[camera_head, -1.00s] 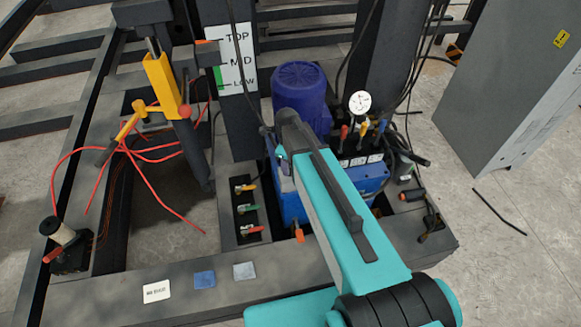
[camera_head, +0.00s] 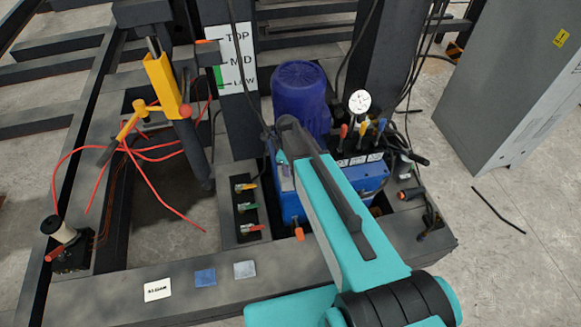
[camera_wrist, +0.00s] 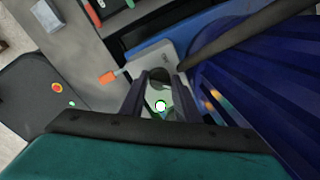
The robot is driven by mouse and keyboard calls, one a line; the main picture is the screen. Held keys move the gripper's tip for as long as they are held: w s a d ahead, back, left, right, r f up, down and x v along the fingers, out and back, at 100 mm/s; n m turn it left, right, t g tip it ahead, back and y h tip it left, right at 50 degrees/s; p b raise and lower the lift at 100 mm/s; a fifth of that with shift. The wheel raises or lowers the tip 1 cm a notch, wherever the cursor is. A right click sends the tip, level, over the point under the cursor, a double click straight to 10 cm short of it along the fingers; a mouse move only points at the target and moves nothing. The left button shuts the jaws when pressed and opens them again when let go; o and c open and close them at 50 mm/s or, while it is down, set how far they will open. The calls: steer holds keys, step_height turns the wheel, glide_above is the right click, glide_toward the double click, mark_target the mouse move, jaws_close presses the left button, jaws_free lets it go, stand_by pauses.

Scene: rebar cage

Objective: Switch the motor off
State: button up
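The motor (camera_head: 300,92) is a dark blue ribbed cylinder standing upright on the blue power unit (camera_head: 372,180). It fills the right side of the wrist view (camera_wrist: 255,85). Beside it in the wrist view is a light grey box (camera_wrist: 163,57) with an orange-tipped lever (camera_wrist: 108,76) sticking out to the left. My gripper (camera_wrist: 161,82) is open, its two dark fingers apart and pointing at the grey box. A dark rounded part and a pale green patch with a white spot show between the fingers; contact cannot be told.
A round gauge (camera_head: 359,103) and several coloured levers stand right of the motor. Three valves with coloured handles (camera_head: 247,208) sit on the left plate. Cables hang near the motor. A grey cabinet (camera_head: 515,90) stands at the right. Small plates lie on the front beam (camera_head: 110,290).

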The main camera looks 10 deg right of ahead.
steer(key=shift+d, duration=0.2)
steer(key=shift+s+a, duration=0.1)
steer(key=shift+a, duration=0.05)
steer(key=shift+f+n, duration=0.1)
steer(key=shift+n, duration=0.2)
steer(key=shift+b, duration=0.4)
steer(key=n+b, duration=0.2)
steer(key=n, duration=0.1)
steer(key=shift+a+n, duration=0.1)
steer(key=shift+n, duration=0.2)
steer(key=n+b, duration=0.2)
steer(key=n, duration=0.3)
steer(key=shift+y, duration=0.3)
steer(key=n+b, duration=0.1)
steer(key=n, duration=0.7)
steer(key=shift+n+y+b, duration=0.3)
steer(key=shift+s, duration=0.1)
